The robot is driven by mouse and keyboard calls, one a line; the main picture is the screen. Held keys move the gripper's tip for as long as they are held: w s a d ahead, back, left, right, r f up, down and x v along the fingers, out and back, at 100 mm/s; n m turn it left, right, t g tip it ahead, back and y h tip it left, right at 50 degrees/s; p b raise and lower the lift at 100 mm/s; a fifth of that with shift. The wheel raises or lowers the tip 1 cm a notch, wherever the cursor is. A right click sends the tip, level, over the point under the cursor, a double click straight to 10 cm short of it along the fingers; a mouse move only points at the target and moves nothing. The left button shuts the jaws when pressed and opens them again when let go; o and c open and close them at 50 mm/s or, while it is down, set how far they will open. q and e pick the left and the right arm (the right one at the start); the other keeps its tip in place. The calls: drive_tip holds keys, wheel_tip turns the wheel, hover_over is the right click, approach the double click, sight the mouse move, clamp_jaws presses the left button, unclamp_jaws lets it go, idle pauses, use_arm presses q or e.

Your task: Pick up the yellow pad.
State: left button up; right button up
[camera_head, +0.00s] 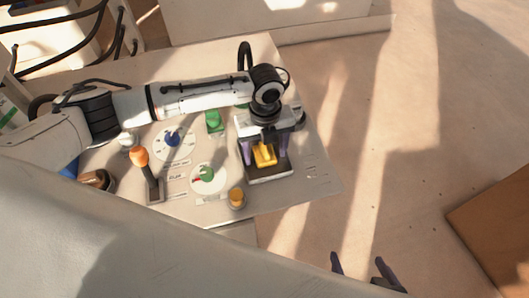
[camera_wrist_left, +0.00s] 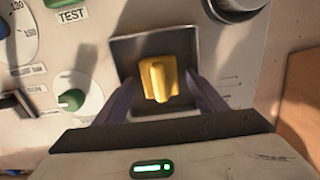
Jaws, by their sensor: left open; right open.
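The yellow pad (camera_head: 264,154) sits in a dark square recess (camera_head: 270,173) near the right end of the pale control panel. It also shows in the left wrist view (camera_wrist_left: 158,78), with a raised rib on its top, inside the dark metal-edged recess (camera_wrist_left: 192,42). My left gripper (camera_head: 264,158) is open over the recess, one purple finger on each side of the pad. In the left wrist view my left gripper (camera_wrist_left: 160,95) has its fingers spread apart around the pad; I cannot tell whether they touch it. My right gripper (camera_head: 362,268) is open and empty at the bottom right, away from the panel.
The panel (camera_head: 318,178) carries an orange-topped lever (camera_head: 140,157), a blue knob dial (camera_head: 172,139), a green knob dial (camera_head: 207,174), a green button (camera_head: 213,121) and an amber button (camera_head: 236,196). A brown box (camera_head: 500,235) stands at the right. The floor between is clear.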

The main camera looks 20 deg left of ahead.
sight(265, 150)
use_arm(q)
drive_tip(key=c, duration=1.3)
drive_tip(key=shift+o, duration=0.2)
drive_tip(key=shift+r, duration=0.15)
wheel_tip(265, 150, up, 10)
drive_tip(key=shift+f, duration=0.1)
drive_tip(key=o, duration=0.3)
drive_tip(key=shift+c, duration=0.4)
